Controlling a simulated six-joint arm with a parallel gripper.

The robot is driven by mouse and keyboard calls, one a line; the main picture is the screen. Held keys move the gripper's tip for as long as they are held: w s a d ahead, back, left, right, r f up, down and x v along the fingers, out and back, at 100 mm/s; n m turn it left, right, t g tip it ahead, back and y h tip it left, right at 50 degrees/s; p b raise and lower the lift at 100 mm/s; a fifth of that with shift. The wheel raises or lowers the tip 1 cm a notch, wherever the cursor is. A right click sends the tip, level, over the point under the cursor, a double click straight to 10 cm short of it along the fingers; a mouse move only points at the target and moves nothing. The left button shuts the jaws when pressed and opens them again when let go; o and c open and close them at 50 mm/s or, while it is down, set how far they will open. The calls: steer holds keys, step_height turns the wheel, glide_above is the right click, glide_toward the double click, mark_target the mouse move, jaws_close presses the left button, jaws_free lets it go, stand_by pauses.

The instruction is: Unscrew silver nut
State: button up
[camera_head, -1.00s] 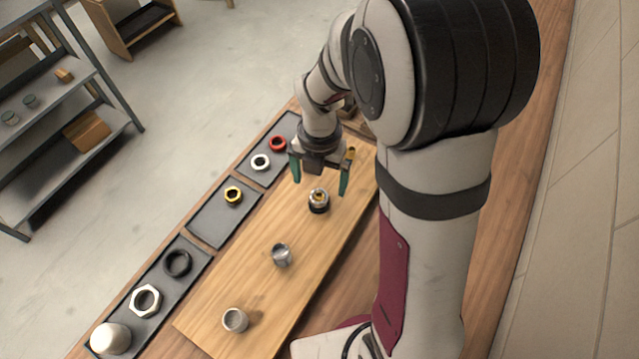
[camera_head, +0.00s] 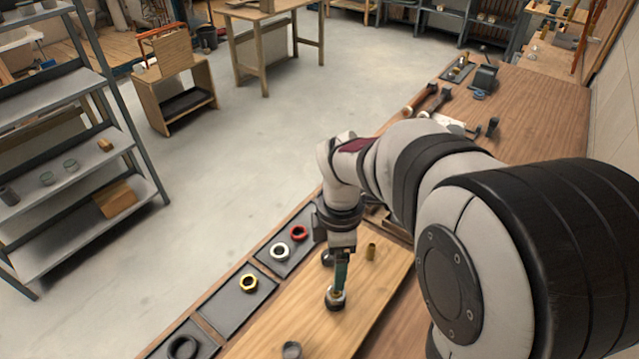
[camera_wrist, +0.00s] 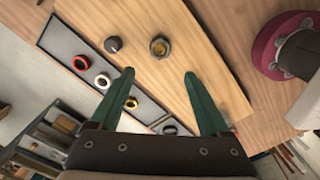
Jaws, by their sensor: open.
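A round fitting (camera_head: 335,298) stands on the wooden board below my gripper in the head view. In the wrist view a grey, six-sided silver-looking nut (camera_wrist: 160,47) surrounds its brass-coloured centre. My gripper (camera_wrist: 158,73) points down with its two green fingers apart and nothing between them. In the wrist view the nut lies just beyond the fingertips, between their lines. In the head view the green finger (camera_head: 340,272) overlaps the fitting's top, so I cannot tell whether they touch. The nut's lower side is hidden.
Left trays hold a red ring (camera_head: 299,233), a white ring (camera_head: 279,251), a yellow nut (camera_head: 249,283) and a black ring (camera_head: 183,347). A brass piece (camera_head: 371,251), a dark knob (camera_wrist: 114,44) and a grey cup (camera_head: 291,350) stand on the board (camera_head: 385,285) around the fitting.

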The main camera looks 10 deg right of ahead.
mark_target(335, 295)
step_height(335, 295, down, 11)
steer(key=shift+r, duration=0.1)
jaws_close()
steer(key=n, duration=0.6)
steer(key=shift+s, duration=0.1)
steer(key=n, duration=0.6)
steer(key=shift+s+d+r+n, duration=0.1)
steer(key=shift+n, duration=0.2)
steer(key=shift+o, duration=1.6)
jaws_free()
steer(key=shift+r, duration=2.55)
